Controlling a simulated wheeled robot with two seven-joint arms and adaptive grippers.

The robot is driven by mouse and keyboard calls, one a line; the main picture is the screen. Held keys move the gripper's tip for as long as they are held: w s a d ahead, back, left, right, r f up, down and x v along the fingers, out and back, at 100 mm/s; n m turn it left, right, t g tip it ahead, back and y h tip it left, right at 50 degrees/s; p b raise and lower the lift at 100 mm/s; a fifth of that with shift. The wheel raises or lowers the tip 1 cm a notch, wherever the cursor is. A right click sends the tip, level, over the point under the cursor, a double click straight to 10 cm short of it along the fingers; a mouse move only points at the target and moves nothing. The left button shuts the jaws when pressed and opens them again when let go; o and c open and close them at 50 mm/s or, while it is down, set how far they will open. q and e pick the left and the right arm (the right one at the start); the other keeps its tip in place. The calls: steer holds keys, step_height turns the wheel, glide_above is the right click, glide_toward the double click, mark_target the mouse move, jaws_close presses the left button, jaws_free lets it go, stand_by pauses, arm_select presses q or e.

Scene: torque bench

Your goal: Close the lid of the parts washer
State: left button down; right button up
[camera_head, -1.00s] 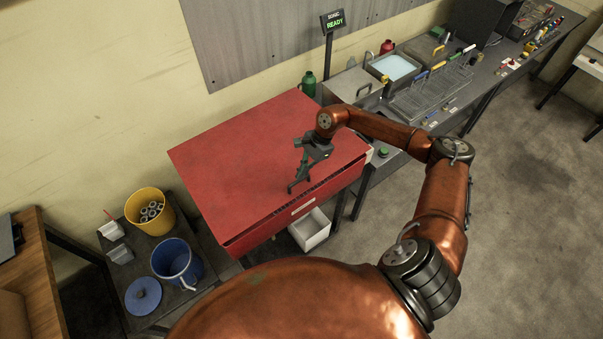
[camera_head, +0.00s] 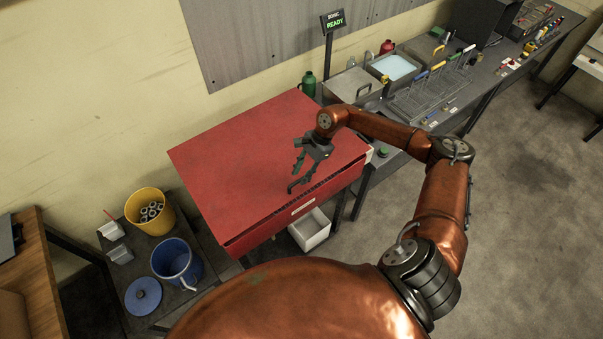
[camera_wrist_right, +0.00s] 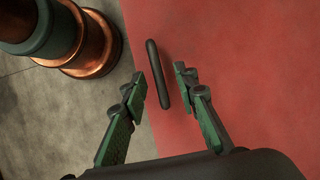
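The parts washer's red lid (camera_head: 250,165) lies flat over the red washer body (camera_head: 262,236), with a dark strip along its front edge. A black bar handle (camera_wrist_right: 157,75) is on the lid near that edge; it also shows in the head view (camera_head: 293,187), partly hidden by the fingers. My right gripper (camera_head: 298,174) is over the lid at the handle. In the right wrist view its green-padded fingers (camera_wrist_right: 160,86) are open, one on each side of the handle, with gaps between. My left gripper is out of view.
A blue bucket (camera_head: 178,262) and a yellow bucket (camera_head: 150,211) stand on the left bench. A white bin (camera_head: 311,230) is below the washer's front. A workbench with a bath (camera_head: 395,67) and wire rack (camera_head: 430,95) runs right. A sign reading READY (camera_head: 334,22) stands behind.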

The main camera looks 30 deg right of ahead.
steer(key=shift+d+r, duration=0.15)
steer(key=shift+r, duration=0.1)
steer(key=v, duration=1.1)
steer(key=shift+r, duration=0.25)
